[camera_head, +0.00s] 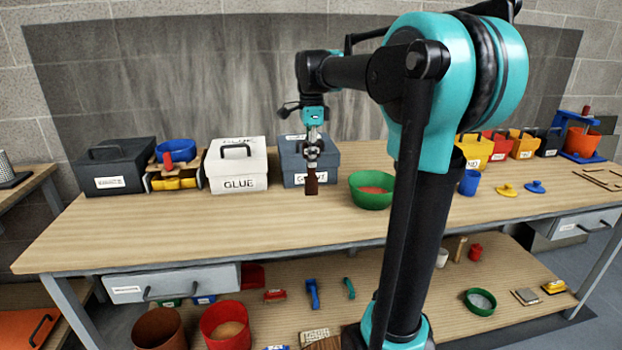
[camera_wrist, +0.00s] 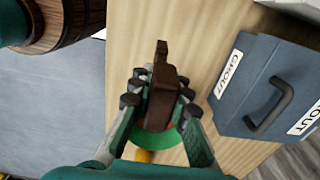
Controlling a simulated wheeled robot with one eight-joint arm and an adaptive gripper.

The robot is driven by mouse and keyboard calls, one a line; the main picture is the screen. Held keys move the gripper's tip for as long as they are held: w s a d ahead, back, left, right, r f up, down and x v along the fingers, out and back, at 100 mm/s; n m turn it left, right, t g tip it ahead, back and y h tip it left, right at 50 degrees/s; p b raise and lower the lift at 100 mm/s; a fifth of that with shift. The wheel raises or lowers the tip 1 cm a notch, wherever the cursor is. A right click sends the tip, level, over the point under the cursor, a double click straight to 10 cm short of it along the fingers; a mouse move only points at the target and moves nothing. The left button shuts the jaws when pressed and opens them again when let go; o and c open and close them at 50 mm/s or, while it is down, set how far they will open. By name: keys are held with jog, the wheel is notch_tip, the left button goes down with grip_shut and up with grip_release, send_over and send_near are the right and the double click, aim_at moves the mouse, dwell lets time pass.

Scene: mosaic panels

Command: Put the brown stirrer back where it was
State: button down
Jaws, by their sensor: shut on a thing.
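The brown stirrer (camera_head: 312,181) hangs from my gripper (camera_head: 313,150) in the head view, above the bench near the grout box. In the wrist view the stirrer (camera_wrist: 162,88) sits between the fingers of my gripper (camera_wrist: 158,98), which are shut on it. It is held above the wooden bench top (camera_head: 200,225), apart from it as far as I can tell. A green bowl (camera_head: 371,197) with pinkish contents stands to the right of the stirrer; part of a green round thing shows behind the stirrer in the wrist view.
The blue-grey grout box (camera_head: 325,165) stands behind my gripper, with the white glue box (camera_head: 237,184) left of it. A blue cup (camera_head: 469,183) and small lids are at right. The front of the bench is clear. A lower shelf holds a red bucket (camera_head: 222,313) and several tools.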

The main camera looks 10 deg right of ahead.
aim_at(312, 177)
jog(key=shift+f, duration=3.3)
jog(key=c, duration=1.4)
grip_release()
jog(key=shift+f, duration=0.15)
jog(key=shift+c, duration=0.2)
notch_tip(312, 177, up, 12)
jog(key=shift+r, duration=0.2)
